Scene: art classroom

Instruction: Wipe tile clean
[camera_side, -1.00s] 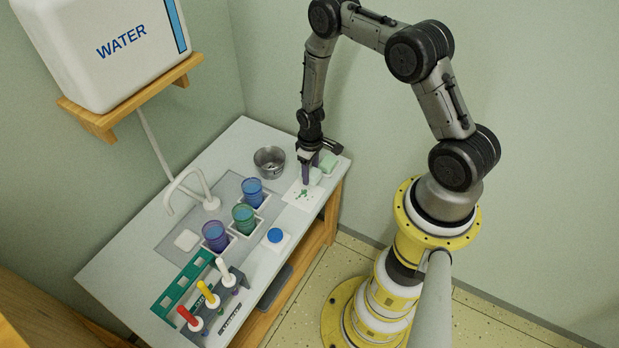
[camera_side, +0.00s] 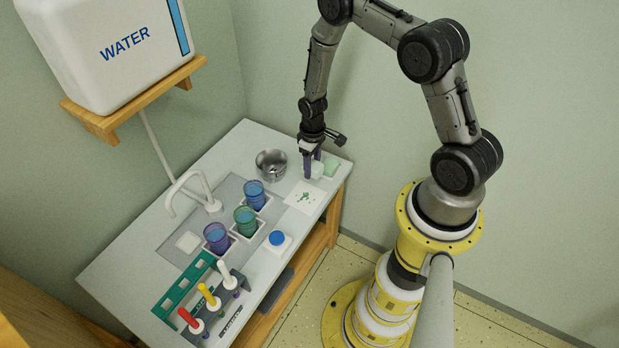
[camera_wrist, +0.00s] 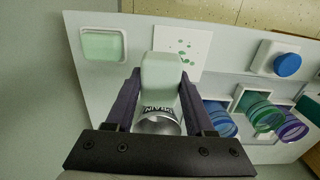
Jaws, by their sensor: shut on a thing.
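The white tile (camera_side: 294,199) lies near the table's far right end and bears several green spots. In the wrist view the tile (camera_wrist: 196,43) shows the spots scattered over its face. My gripper (camera_side: 312,165) is shut on a pale block, which looks like a sponge (camera_wrist: 161,72). The sponge (camera_side: 317,170) is at the tile's far edge, beside the spots. I cannot tell whether it touches the tile or the table. A shallow white tray with a pale green inside (camera_wrist: 103,44) lies beyond it; it is the light green patch (camera_side: 331,166) in the side view.
A metal bowl (camera_side: 271,165) marked DRAIN stands close to the tile. Blue (camera_side: 254,195), green (camera_side: 245,220) and purple (camera_side: 217,238) cups stand in holders.

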